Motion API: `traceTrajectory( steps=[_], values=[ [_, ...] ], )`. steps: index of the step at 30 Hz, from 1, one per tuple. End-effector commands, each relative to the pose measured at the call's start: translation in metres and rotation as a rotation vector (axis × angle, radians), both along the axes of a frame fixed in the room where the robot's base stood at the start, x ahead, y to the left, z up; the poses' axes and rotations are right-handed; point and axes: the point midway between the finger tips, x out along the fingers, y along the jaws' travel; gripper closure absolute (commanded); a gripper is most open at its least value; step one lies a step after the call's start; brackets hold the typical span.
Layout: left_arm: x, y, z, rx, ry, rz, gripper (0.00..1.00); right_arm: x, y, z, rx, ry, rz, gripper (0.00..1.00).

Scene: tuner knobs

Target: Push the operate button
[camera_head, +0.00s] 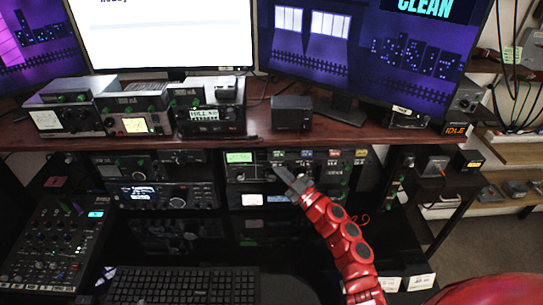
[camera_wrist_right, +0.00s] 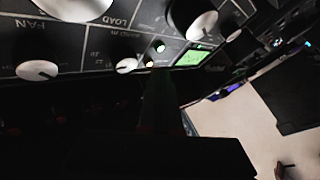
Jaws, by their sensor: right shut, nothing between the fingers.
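A tuner unit (camera_head: 262,160) with a green screen (camera_head: 240,157) sits on the shelf under the desk top. Small coloured labels or buttons (camera_head: 307,153) run along its top; I cannot read which is the operate button. My right gripper (camera_head: 281,173), on a red arm, is shut and empty in front of this panel. In the right wrist view its dark fingers (camera_wrist_right: 160,95) point at the panel, close to two small lit round buttons (camera_wrist_right: 159,46) and white knobs (camera_wrist_right: 38,70). The tilted labels there include LOAD and FAN. Contact cannot be told. My left gripper is out of view.
More radios (camera_head: 165,195) stand left of the tuner. A keyboard (camera_head: 180,285) and a mixer (camera_head: 55,240) lie below. Meters, a small black box (camera_head: 291,113) and monitors (camera_head: 365,50) stand on the desk top (camera_head: 270,130). An orange IDLE sign (camera_head: 456,130) is at right.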

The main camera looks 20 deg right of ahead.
Motion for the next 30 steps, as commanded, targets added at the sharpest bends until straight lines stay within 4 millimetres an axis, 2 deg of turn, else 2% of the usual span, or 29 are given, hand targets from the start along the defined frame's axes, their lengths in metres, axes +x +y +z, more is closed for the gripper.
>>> traceTrajectory(
  steps=[20,30],
  values=[
    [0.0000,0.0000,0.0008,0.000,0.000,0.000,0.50,0.0070,-0.0014,0.0009,-0.001,-0.001,0.000,1.00],
    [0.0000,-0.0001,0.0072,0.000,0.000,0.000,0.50,-0.0012,0.0009,0.0024,0.000,-0.001,0.001,1.00]
  ],
)
